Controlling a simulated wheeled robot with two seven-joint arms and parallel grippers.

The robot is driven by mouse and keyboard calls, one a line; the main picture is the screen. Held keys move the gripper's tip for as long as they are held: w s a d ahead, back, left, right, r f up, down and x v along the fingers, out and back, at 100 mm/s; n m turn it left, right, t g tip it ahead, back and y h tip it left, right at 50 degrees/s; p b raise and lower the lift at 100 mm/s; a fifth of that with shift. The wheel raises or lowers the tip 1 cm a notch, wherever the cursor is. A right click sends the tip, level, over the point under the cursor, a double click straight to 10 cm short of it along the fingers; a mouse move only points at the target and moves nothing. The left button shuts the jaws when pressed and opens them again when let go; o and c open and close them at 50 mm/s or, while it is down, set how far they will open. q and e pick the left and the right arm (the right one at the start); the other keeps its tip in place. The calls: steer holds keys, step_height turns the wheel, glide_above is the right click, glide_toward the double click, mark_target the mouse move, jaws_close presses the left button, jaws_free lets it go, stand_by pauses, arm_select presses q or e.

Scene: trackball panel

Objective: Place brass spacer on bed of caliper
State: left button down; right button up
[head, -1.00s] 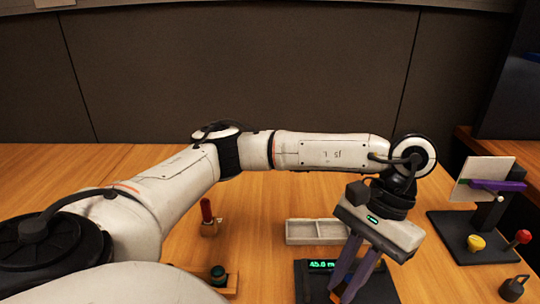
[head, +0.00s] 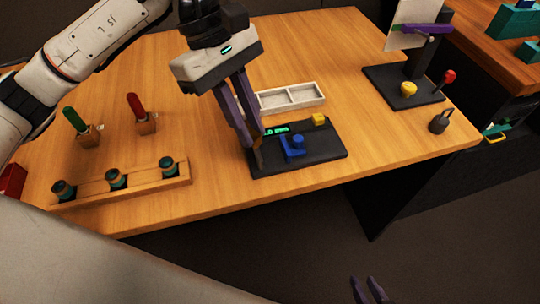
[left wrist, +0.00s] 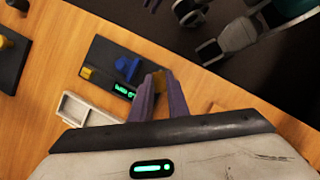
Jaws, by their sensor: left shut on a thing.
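The caliper (head: 325,158) is a dark plate with a green-lit display, a blue part (head: 293,146) and a yellow block (head: 319,119). It also shows in the left wrist view (left wrist: 98,55). My left gripper (head: 256,145) has purple fingers pointing down at the left end of the caliper. It is shut on a small brass-brown piece, seemingly the brass spacer (left wrist: 159,80), mostly hidden by the fingers. I cannot tell if the piece touches the plate. My right gripper (head: 369,291) is at the bottom edge, its fingers apart and empty, away from the table.
A pale two-part tray (head: 291,97) lies behind the caliper. A wooden rack (head: 140,182) with several dark knobs and two handled blocks stand at left. A dark stand (head: 405,90) with yellow and red knobs and a small weight (head: 439,122) are at right.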

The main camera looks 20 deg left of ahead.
mark_target(276, 154)
arm_select(q)
step_height(276, 154, up, 3)
steer(key=w+d+n+t+b, duration=0.1)
steer(key=w+d+n+t, duration=0.2)
steer(key=n, duration=0.8)
steer(key=shift+t+y, duration=0.3)
steer(key=shift+t, duration=0.3)
steer(key=f, duration=0.6)
steer(key=s+f+b, duration=0.1)
steer(key=f, duration=0.2)
steer(key=shift+a+f, duration=0.15)
steer(key=shift+f+b, duration=0.2)
steer(key=shift+b, duration=0.1)
steer(key=c, duration=1.7)
jaws_free()
steer(key=shift+r, duration=0.1)
